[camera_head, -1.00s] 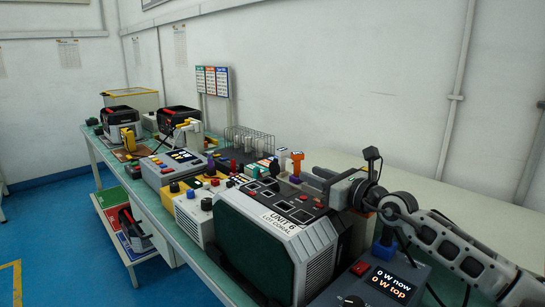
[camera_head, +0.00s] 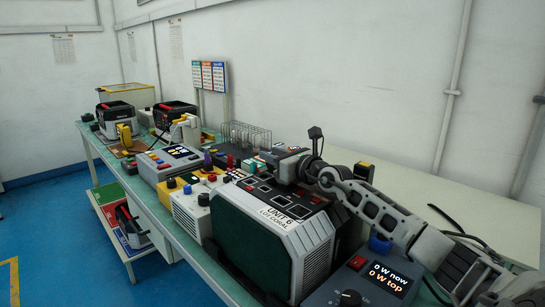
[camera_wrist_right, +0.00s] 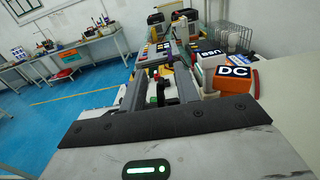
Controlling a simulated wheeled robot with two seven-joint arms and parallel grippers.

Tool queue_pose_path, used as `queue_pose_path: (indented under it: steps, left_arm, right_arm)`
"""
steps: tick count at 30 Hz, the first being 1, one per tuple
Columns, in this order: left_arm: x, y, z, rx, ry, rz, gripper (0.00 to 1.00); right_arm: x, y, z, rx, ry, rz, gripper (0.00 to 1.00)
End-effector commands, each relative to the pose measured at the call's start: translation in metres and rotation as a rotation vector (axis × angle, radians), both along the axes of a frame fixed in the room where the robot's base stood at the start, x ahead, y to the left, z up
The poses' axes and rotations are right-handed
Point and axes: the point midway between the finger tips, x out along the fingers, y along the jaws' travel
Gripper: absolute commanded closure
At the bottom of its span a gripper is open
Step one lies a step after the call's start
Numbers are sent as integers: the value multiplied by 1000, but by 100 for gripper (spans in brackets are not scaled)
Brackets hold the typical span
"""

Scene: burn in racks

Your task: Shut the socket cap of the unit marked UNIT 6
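The unit marked UNIT 6 (camera_head: 320,240) is a grey and white box with a dark green front, standing on the bench. Its label reads UNIT 6, LOT CORAL. Its dark top panel (camera_head: 262,190) has red-marked windows. My right gripper (camera_head: 284,166) is above the back of this top. In the right wrist view its two fingers (camera_wrist_right: 160,92) stand apart, with a dark upright part visible between them; I see no grip on it. I cannot make out the socket cap; my gripper and wrist hide part of the unit's back. My left gripper is not in view.
A blue meter box (camera_head: 365,280) reading 0 W stands at the front right. An orange block marked DC (camera_wrist_right: 233,78) and a block marked USB (camera_wrist_right: 208,62) are right of the gripper in the wrist view. A wire rack (camera_head: 248,138) stands behind.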

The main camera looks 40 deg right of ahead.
Motion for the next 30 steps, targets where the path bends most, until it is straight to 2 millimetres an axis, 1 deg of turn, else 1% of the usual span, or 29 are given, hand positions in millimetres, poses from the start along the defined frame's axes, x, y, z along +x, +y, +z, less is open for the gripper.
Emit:
queue_pose_path:
  steps: [4,12,13,14,15,16,20,23,26,30]
  left_arm:
    - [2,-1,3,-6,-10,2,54]
    - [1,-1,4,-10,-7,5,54]
    - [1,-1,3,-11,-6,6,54]
    - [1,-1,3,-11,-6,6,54]
    - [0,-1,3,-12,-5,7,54]
    - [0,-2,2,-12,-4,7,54]
    - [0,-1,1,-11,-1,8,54]
    - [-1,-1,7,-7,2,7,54]
    - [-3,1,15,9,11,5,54]
    - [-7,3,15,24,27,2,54]
  right_arm:
    - [6,1,1,-1,0,1,69]
    - [6,1,0,-1,1,1,69]
    - [6,1,0,-1,1,1,74]
    - [6,1,0,-1,1,1,83]
    - [6,1,0,-1,1,1,94]
    - [6,1,0,-1,1,1,100]
    - [6,1,0,-2,1,1,100]
    - [6,3,4,-40,-2,1,100]
    - [6,9,6,-158,-7,2,100]
    - [5,17,3,-317,-18,1,100]
